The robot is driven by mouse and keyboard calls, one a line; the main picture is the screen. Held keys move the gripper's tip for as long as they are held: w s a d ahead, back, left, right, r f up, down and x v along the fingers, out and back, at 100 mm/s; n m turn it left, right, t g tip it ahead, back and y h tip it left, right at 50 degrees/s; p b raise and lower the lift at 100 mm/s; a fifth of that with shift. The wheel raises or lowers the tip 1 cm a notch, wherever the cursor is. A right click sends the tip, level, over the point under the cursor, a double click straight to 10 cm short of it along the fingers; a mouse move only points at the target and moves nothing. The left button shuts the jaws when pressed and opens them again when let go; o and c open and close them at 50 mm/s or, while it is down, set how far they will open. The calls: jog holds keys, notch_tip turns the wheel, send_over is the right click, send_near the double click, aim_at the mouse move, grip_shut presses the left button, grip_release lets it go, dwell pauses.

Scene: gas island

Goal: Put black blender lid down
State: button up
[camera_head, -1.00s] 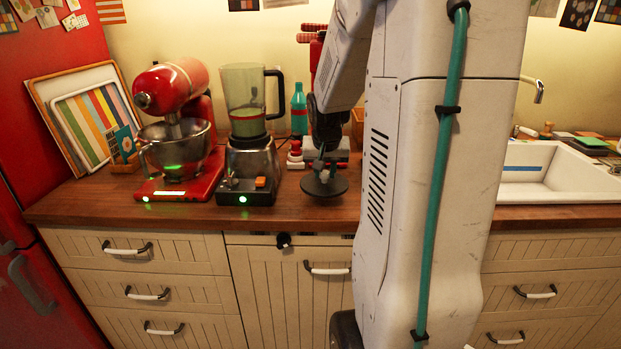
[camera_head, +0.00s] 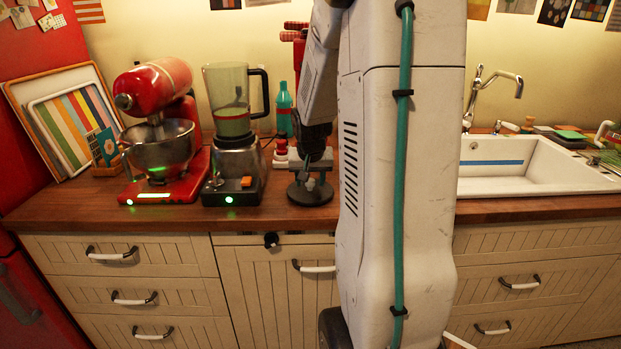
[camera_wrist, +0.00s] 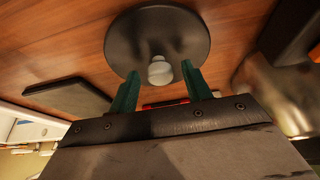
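The black blender lid (camera_head: 310,194) is a round dark disc lying flat on the wooden counter, to the right of the blender. In the wrist view the lid (camera_wrist: 190,35) shows its pale knob (camera_wrist: 160,72). My gripper (camera_wrist: 160,68) has its two green fingers apart, one on each side of the knob, with a visible gap on both sides. In the head view my gripper (camera_head: 312,172) is just above the lid. The blender (camera_head: 235,140) stands upright with its jug open at the top and a green light on its base.
A red stand mixer (camera_head: 160,130) with a steel bowl stands left of the blender. A green bottle (camera_head: 284,108) and red items are behind the lid. My arm hides the counter's middle. A white sink (camera_head: 530,165) is at right. The counter's front edge is close to the lid.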

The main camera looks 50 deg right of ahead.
jog(key=shift+r, duration=0.15)
jog(key=shift+r, duration=0.35)
jog(key=v, duration=1.1)
jog(key=s+a+r+n+y, duration=0.1)
jog(key=s+a+n, duration=0.1)
jog(key=a, duration=0.7)
jog(key=s+a+r+n+y, duration=0.1)
jog(key=s+a+n, duration=0.1)
jog(key=a, duration=0.6)
jog(key=s+a+f+n+g+y, duration=0.1)
jog(key=s+a+n, duration=0.4)
jog(key=s+a, duration=0.7)
jog(key=shift+s+a+f+n+g, duration=0.2)
jog(key=shift+s+a+n+g, duration=0.15)
jog(key=shift+a, duration=0.55)
jog(key=shift+d, duration=0.1)
